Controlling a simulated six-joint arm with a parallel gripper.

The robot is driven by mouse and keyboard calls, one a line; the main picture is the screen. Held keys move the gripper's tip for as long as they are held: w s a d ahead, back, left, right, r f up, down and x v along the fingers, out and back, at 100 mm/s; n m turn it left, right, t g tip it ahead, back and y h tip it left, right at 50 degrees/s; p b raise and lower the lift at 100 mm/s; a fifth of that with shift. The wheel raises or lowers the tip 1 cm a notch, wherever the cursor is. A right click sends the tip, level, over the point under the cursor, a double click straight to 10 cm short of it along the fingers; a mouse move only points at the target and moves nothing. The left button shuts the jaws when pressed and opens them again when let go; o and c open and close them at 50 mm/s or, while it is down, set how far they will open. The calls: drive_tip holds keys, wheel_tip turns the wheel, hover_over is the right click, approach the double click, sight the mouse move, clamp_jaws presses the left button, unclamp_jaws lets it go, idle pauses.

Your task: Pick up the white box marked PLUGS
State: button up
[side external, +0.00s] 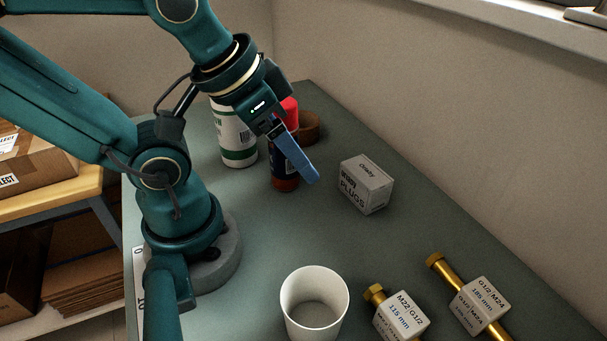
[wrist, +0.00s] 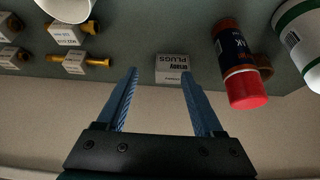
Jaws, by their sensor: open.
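The white box marked PLUGS (side external: 366,184) stands on the grey-green bench top, right of my gripper in the side view. In the wrist view the box (wrist: 172,68) shows upside down, beyond the fingertips and between the lines of the two blue fingers. My gripper (side external: 310,176) is above the bench, to the left of the box and apart from it. In the wrist view my gripper (wrist: 159,72) has its fingers spread wide with nothing between them. In the side view one finger hides most of the other.
A dark bottle with a red cap (wrist: 240,65) stands close by the gripper. A white and green container (side external: 236,135) and a brown round item (side external: 308,127) are behind. A white cup (side external: 314,300) and brass fittings with labels (side external: 400,314) (side external: 478,305) are in front. A wall borders the bench.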

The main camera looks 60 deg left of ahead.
drive_tip(key=o, duration=0.3)
